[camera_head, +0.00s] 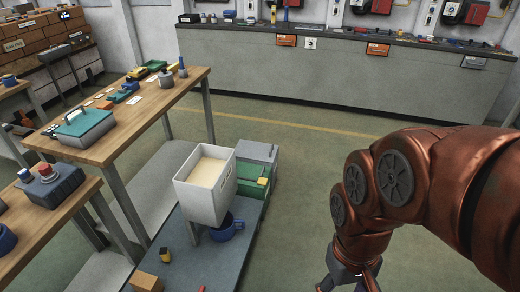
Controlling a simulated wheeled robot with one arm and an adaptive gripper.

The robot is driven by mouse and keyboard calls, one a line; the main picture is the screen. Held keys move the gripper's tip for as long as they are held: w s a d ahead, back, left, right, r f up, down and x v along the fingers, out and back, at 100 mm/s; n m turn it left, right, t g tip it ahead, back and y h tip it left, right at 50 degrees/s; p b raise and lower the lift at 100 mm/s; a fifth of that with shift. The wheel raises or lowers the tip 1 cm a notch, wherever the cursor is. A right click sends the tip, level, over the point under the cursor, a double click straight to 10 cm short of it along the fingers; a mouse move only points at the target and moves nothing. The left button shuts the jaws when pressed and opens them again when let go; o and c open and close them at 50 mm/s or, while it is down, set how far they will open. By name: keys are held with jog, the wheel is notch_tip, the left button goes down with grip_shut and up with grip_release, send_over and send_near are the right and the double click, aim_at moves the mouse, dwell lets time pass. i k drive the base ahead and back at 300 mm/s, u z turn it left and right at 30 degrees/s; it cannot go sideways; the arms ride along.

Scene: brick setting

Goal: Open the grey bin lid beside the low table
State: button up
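A grey box-shaped bin with a flat grey lid (258,152) stands at the far end of the low grey-blue table (232,262), behind a white hopper. The lid looks flat and closed. A green container (250,185) sits in front of the bin, and the hopper hides part of both. My gripper (348,284) is at the bottom edge of the picture, right of the low table and well apart from the bin. Its fingertips are cut off by the frame, so its opening does not show.
The white hopper (205,200), filled with pale material, stands above the low table with a blue cup (224,232) beside it. Wooden workbenches (150,105) line the left. A long grey counter (350,85) runs along the back. The floor (310,165) right of the bin is clear.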

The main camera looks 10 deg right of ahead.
aim_at(246, 150)
jog(key=z, duration=0.7)
jog(key=i, duration=1.55)
jog(key=u, duration=0.3)
jog(key=i, duration=1.2)
jog(key=u, duration=0.8)
